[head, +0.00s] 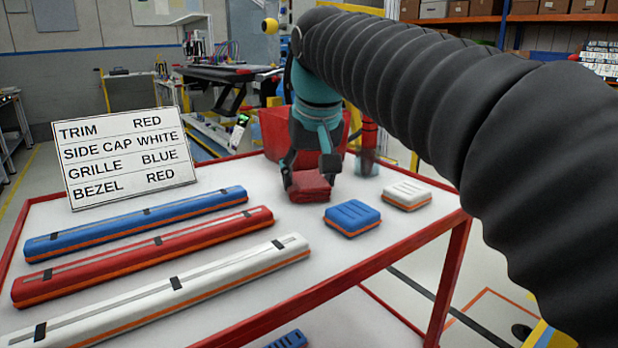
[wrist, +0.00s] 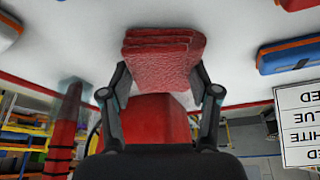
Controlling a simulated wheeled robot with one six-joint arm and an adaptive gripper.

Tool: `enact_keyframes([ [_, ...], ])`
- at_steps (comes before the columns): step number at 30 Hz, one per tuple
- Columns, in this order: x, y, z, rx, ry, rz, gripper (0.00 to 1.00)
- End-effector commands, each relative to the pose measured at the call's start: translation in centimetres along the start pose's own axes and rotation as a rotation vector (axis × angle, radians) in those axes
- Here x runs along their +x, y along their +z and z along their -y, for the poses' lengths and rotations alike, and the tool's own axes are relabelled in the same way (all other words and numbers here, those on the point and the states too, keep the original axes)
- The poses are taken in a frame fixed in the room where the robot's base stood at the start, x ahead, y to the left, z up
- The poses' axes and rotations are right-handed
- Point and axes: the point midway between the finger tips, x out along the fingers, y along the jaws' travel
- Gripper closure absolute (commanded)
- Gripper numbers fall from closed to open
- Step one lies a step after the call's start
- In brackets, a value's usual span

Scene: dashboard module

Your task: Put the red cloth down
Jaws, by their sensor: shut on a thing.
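The red cloth (head: 310,188) is a folded, wrinkled bundle at the far part of the white table top (head: 270,205). My gripper (head: 308,180) points down and is shut on it. In the wrist view the cloth (wrist: 165,50) sits between the two fingers of my gripper (wrist: 162,75), its folded layers showing at the outer end. The cloth is at or very close to the table surface; I cannot tell whether it touches.
A blue block (head: 352,218) and a white block (head: 408,195) lie right of the cloth. Long blue (head: 140,222), red (head: 145,257) and white (head: 165,292) bars lie left and nearer. A sign (head: 123,158) stands at left. A red bin (head: 275,130) and red cylinder (head: 369,135) are behind.

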Motion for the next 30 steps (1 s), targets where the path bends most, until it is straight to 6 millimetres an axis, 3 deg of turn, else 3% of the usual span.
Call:
enact_keyframes([
  [11,0.3,0.1,0.0,0.0,0.0,-0.001,0.73],
  [12,0.2,0.1,0.0,0.0,0.0,-0.001,0.29],
  [14,0.2,0.1,0.0,0.0,0.0,-0.001,0.14],
  [24,0.1,0.0,0.0,0.0,0.0,-0.001,0.13],
  [30,-1.8,-0.1,0.0,0.0,-0.001,-0.004,0.13],
])
